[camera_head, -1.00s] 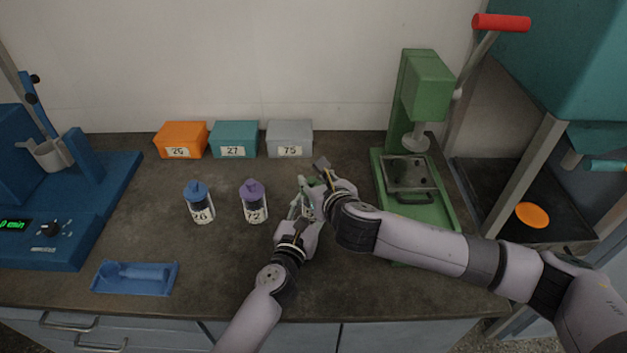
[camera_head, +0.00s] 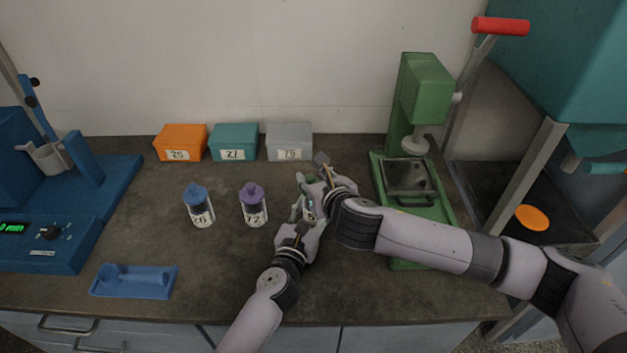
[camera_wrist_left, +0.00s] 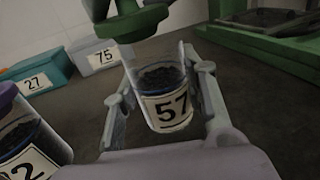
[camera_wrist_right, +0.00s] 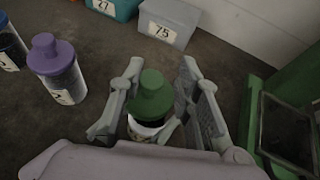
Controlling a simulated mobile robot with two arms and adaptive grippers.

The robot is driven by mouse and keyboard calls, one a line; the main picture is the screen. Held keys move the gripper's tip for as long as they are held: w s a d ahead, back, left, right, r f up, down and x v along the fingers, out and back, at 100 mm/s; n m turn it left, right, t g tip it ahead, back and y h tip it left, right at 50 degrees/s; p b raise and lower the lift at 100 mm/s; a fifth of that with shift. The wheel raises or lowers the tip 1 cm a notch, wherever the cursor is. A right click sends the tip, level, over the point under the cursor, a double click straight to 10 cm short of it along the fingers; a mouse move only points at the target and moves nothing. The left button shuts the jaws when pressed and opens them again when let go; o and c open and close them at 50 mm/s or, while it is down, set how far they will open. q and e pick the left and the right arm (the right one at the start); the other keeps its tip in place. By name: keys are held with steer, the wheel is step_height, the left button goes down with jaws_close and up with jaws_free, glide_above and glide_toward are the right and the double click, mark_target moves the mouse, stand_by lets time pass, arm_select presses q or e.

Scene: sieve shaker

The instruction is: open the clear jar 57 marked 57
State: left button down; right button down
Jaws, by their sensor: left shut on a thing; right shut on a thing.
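The clear jar 57 (camera_wrist_left: 165,100) shows in the left wrist view, with dark grains inside and a white label reading 57. My left gripper (camera_head: 304,212) is shut around the jar's body, one finger on each side. The green lid (camera_wrist_right: 152,96) with its round knob is between the fingers of my right gripper (camera_wrist_right: 161,72), which is shut on it from above. In the head view my grippers mostly hide the jar.
A purple-lidded jar 72 (camera_head: 254,208) and a blue-lidded jar (camera_head: 199,208) stand to the left. Orange (camera_head: 181,142), teal (camera_head: 234,142) and grey (camera_head: 290,142) boxes line the wall. A green press (camera_head: 420,190) stands close on the right. A blue holder (camera_head: 134,281) lies front left.

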mark_target(314, 176)
arm_select(q)
steer(key=shift+a, duration=0.1)
arm_select(e)
steer(key=shift+d+r, duration=0.1)
steer(key=shift+r, duration=0.1)
steer(key=shift+r, duration=2)
arm_select(q)
steer(key=c, duration=0.9)
jaws_free()
